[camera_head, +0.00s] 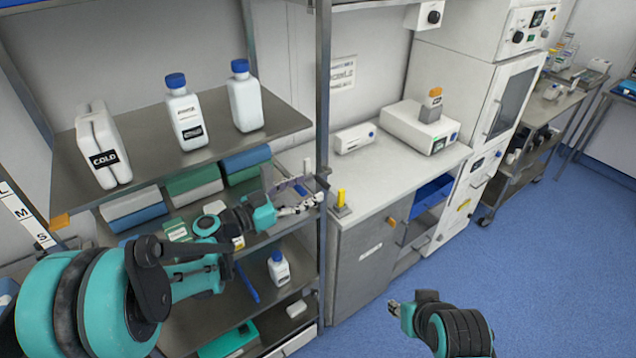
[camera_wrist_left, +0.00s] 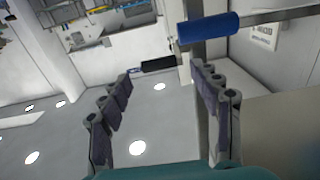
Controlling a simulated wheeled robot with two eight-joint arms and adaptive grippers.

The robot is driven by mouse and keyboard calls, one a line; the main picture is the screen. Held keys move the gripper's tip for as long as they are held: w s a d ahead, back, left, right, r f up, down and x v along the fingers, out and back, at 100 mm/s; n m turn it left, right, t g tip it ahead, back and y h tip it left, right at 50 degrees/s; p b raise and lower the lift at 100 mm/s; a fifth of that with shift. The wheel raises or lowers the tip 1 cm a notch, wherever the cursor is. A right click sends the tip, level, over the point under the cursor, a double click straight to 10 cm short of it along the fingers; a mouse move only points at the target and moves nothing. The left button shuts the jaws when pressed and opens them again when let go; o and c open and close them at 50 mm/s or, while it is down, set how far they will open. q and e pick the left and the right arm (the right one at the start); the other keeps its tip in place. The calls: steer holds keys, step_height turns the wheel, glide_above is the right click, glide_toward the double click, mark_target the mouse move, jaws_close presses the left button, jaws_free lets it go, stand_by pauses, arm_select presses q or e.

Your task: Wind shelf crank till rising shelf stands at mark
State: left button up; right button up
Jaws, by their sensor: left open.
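The upper metal shelf (camera_head: 225,118) carries white bottles. An orange tab (camera_head: 60,221) sits at its left front corner, beside the strip lettered L, M, S (camera_head: 22,222), near the S. My left gripper (camera_head: 308,200) is at the right front post, below the shelf. In the left wrist view, my left gripper (camera_wrist_left: 162,75) is open with nothing between its fingers. A blue cylindrical grip (camera_wrist_left: 207,28) on a metal rod, apparently the crank handle, shows beyond the right finger; no contact is visible. The crank is largely hidden in the head view. My right gripper (camera_head: 396,309) is over the floor, its fingers too small to judge.
Two blue-capped bottles (camera_head: 186,112) (camera_head: 244,97) and a COLD pack (camera_head: 103,146) stand on the upper shelf. Boxes (camera_head: 195,185) and a small bottle (camera_head: 278,269) are on lower levels. A grey cabinet (camera_head: 362,265) stands right of the post. Blue floor (camera_head: 560,260) is clear at right.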

mark_target(320, 183)
arm_select(q)
steer(key=x, duration=0.5)
steer(key=shift+w+d+b, duration=0.15)
steer(key=shift+d+b, duration=0.1)
steer(key=shift+b, duration=0.15)
steer(key=c, duration=1)
